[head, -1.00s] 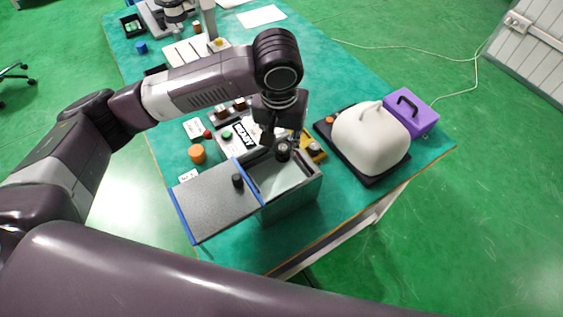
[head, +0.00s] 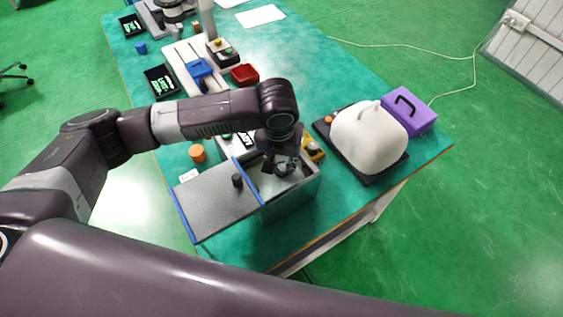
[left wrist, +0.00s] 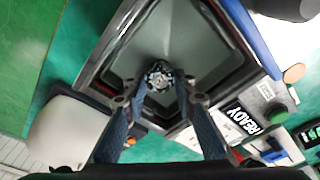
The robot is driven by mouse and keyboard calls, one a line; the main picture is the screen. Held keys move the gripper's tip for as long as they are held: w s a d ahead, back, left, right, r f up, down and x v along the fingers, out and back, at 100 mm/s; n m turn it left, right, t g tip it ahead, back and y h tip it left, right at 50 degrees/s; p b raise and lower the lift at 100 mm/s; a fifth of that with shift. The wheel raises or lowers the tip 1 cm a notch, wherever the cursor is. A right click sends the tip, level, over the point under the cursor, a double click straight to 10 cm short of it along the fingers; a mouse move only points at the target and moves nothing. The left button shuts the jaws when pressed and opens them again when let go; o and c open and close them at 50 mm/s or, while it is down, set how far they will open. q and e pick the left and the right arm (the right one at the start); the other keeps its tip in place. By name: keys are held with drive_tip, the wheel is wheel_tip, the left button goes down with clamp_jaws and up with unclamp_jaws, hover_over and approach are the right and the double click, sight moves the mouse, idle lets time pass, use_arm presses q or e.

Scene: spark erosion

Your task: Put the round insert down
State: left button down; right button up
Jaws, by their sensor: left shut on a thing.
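My left gripper (head: 280,167) points down at the open grey tank (head: 290,205). In the left wrist view its two fingers (left wrist: 161,84) are shut on the round insert (left wrist: 160,72), a small dark and silvery round piece. Behind the insert I see the pale inside of the tank (left wrist: 118,72). The insert is at the tank's opening or inside it; I cannot tell whether it touches the floor. In the head view the insert is small and mostly hidden by the fingers. My right gripper is not in view.
A grey lid with a black knob (head: 237,180) and blue edges lies left of the tank. A white domed cover (head: 368,138) on a black base and a purple box (head: 408,110) stand to the right. An orange cylinder (head: 197,153), red tray (head: 244,74) and blue block (head: 198,67) are nearby.

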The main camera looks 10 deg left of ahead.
use_arm(q)
drive_tip(key=c, duration=1.6)
unclamp_jaws()
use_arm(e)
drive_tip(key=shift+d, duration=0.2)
use_arm(q)
drive_tip(key=shift+r, duration=0.1)
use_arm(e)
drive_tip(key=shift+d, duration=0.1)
use_arm(q)
drive_tip(key=shift+r, duration=0.35)
drive_tip(key=r, duration=0.3)
drive_tip(key=s+r+b, duration=0.1)
drive_tip(key=r, duration=0.7)
drive_tip(key=shift+s+r+b, duration=0.15)
drive_tip(key=shift+s+b, duration=0.25)
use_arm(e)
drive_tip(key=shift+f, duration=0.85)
